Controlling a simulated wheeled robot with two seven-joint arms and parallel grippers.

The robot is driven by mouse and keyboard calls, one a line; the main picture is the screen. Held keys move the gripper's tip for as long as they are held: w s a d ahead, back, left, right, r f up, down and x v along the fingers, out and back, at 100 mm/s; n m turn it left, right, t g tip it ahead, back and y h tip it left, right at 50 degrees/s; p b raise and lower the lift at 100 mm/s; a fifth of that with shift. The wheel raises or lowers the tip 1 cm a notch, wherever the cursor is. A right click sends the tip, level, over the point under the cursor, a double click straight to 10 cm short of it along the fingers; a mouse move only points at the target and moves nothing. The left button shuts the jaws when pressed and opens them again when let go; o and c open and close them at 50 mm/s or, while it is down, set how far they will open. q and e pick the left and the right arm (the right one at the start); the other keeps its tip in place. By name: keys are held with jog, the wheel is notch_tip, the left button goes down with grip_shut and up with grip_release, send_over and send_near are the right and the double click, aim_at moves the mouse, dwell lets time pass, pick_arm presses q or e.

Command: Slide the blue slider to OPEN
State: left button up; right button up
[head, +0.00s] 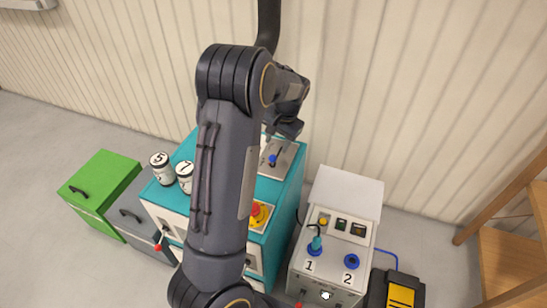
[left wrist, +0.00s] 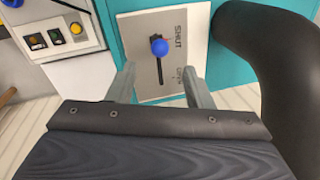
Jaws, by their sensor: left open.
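The blue slider (left wrist: 159,46) is a round knob on a slotted pale plate (left wrist: 143,27). In the left wrist view it sits at the SHUT end of the slot, and the OPEN label lies nearer my gripper. The knob also shows in the head view (head: 272,158), on top of the teal cabinet (head: 288,198). My left gripper (left wrist: 158,70) is open and empty, with its fingertips apart to either side of the slot, a little short of the knob in the picture. In the head view my arm hides part of the cabinet. My right gripper is not in view.
Two white numbered cans (head: 161,168) and (head: 185,177) and a red button on a yellow base (head: 259,214) stand on the cabinet. A grey box with blue sockets (head: 340,235) is to its right. A green cabinet (head: 100,185) stands left, and wooden shelving (head: 510,262) far right.

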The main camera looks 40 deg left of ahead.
aim_at(273, 156)
pick_arm(q)
jog(key=f, duration=0.3)
jog(key=a+f, duration=0.1)
jog(key=f, duration=0.3)
jog(key=shift+s+a+f, duration=0.1)
jog(key=shift+a, duration=0.1)
grip_shut()
